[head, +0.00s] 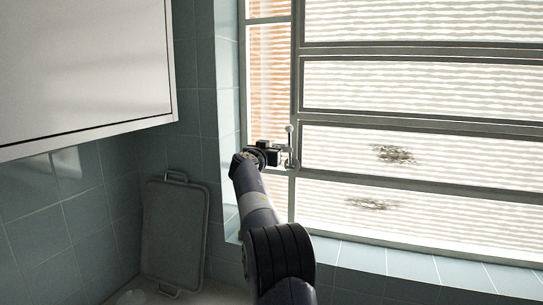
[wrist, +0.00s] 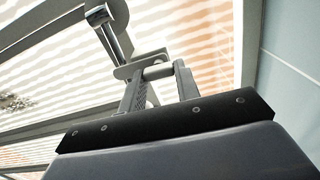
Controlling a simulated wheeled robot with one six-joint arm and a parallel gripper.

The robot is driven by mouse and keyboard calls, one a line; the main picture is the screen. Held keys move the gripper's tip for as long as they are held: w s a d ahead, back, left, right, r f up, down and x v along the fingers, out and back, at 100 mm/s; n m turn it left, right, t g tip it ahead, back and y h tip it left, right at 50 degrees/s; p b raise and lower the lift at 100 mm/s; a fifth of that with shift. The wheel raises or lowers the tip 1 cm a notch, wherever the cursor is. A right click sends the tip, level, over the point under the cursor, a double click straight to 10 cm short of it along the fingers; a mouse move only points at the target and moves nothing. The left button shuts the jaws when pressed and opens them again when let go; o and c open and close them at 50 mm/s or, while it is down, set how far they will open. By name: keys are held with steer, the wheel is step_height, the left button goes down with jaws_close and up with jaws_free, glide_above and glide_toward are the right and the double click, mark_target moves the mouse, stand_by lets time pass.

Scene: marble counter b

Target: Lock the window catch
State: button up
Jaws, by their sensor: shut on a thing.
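The window catch (head: 290,147) is a small grey metal piece with a rounded knob, mounted on the vertical window bar. In the head view its lever stands about upright with the knob at the top. In the wrist view the catch (wrist: 110,35) shows its knobbed lever at upper left and a short pin between my fingers. My gripper (head: 279,152) is at the catch. In the wrist view the gripper (wrist: 159,72) has its two fingers on either side of that pin, shut on it. The exact contact is partly hidden in the head view.
The window frame (head: 420,121) has horizontal bars and patterned panes. A white cabinet (head: 85,70) hangs at upper left. A grey tray (head: 174,232) leans against the tiled wall at lower left. The tiled sill (head: 410,264) is clear.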

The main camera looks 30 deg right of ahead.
stand_by(0.4)
steer(key=o, duration=1)
steer(key=shift+a, duration=0.1)
steer(key=b+v, duration=0.6)
steer(key=v, duration=0.4)
steer(key=shift+s+a+b, duration=0.25)
steer(key=shift+s+b, duration=0.05)
